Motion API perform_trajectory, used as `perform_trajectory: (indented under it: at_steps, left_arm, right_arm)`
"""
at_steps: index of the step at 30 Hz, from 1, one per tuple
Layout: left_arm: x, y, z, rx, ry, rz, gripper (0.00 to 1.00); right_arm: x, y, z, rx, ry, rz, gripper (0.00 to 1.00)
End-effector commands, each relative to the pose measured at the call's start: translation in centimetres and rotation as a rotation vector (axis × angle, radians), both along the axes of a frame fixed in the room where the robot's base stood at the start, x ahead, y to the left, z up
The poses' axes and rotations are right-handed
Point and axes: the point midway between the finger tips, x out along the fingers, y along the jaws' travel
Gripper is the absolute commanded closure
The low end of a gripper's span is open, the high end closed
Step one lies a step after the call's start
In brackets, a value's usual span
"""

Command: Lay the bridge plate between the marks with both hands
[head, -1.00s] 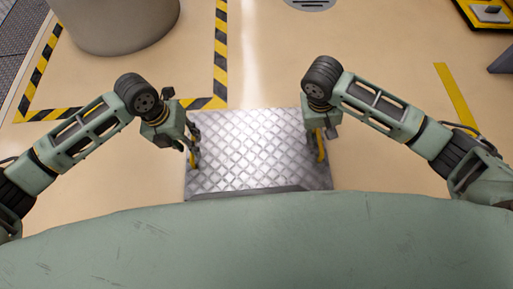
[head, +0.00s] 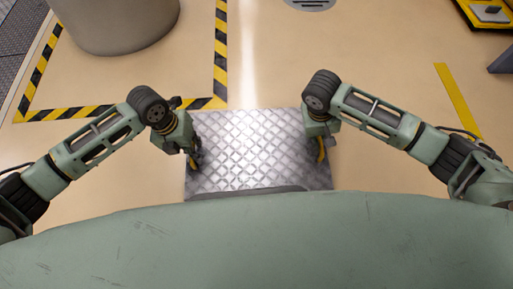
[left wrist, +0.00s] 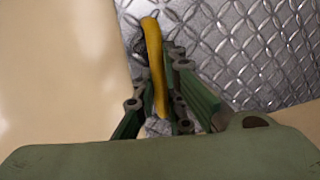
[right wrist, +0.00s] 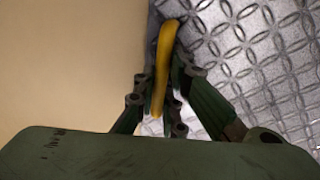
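The bridge plate (head: 250,150) is a grey metal tread plate with a yellow handle at its left and right sides. It lies flat in front of my body, which covers its near edge; I cannot tell whether it touches the floor. My left gripper (head: 194,160) is at the left handle, and the left wrist view shows its fingers close on both sides of the yellow bar (left wrist: 153,60). My right gripper (head: 321,150) is at the right handle, with its fingers close around the yellow bar (right wrist: 163,60). Both grippers look shut on the handles.
Black-and-yellow striped tape (head: 221,50) marks the floor beyond the plate's left side, around a grey round base (head: 115,20). A plain yellow line (head: 457,100) runs on the right. A yellow-edged object (head: 487,12) is at the far right. The beige floor (head: 380,60) beyond the plate is open.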

Motion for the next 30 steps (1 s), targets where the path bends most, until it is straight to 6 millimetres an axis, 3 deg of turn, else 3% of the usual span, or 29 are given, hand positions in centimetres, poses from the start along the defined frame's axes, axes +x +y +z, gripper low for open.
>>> perform_trajectory:
  at_steps: [30]
  left_arm:
    - [0.15,0.03,0.53,0.000,-0.003,0.001,1.00]
  right_arm:
    - [0.12,-0.03,0.48,-0.001,-0.002,-0.001,1.00]
